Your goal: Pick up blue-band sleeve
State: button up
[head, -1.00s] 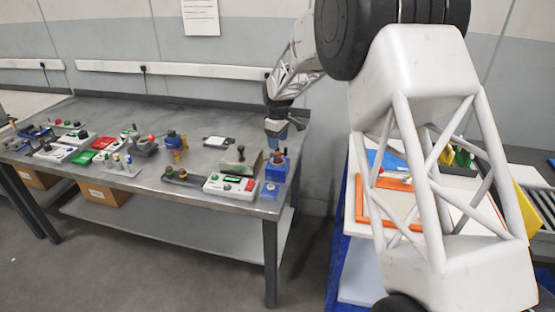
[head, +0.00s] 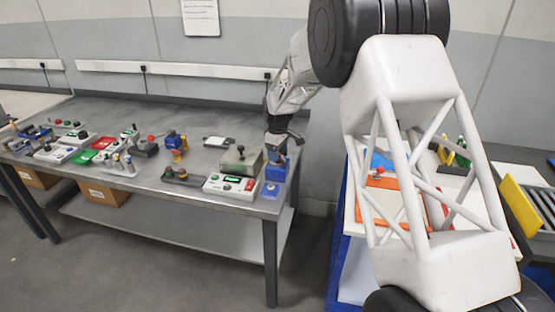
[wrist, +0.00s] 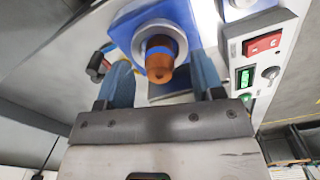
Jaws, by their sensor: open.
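The blue-band sleeve (wrist: 158,60) is a copper-coloured cylinder with a blue band, set in a grey ring on a blue block (wrist: 125,25). My gripper (wrist: 160,68) is open in the wrist view, with one blue finger on each side of the sleeve in the picture. I cannot tell whether either finger touches it. In the head view my gripper (head: 277,150) is just above the blue block (head: 276,172) at the right end of the metal bench. The sleeve is hidden there by the gripper.
A white control box (head: 230,186) with a red switch and a green display stands left of the block. A grey-green box (head: 241,162) is behind it. A small blue block (head: 270,190) sits in front. Several other devices cover the bench (head: 120,190).

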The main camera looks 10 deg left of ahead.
jog(key=shift+f, duration=0.7)
jog(key=c, duration=1)
jog(key=shift+r, duration=0.1)
jog(key=shift+c, duration=0.2)
jog(key=shift+r, duration=0.65)
notch_tip(320, 180, up, 2)
jog(key=shift+r, duration=0.1)
jog(key=s+d, duration=0.3)
jog(key=s, duration=0.4)
jog(key=s+d+r, duration=0.1)
jog(key=s+d, duration=0.2)
jog(key=s, duration=0.4)
jog(key=shift+s+d+r, duration=0.15)
jog(key=shift+s+d, duration=0.1)
jog(key=shift+d, duration=0.15)
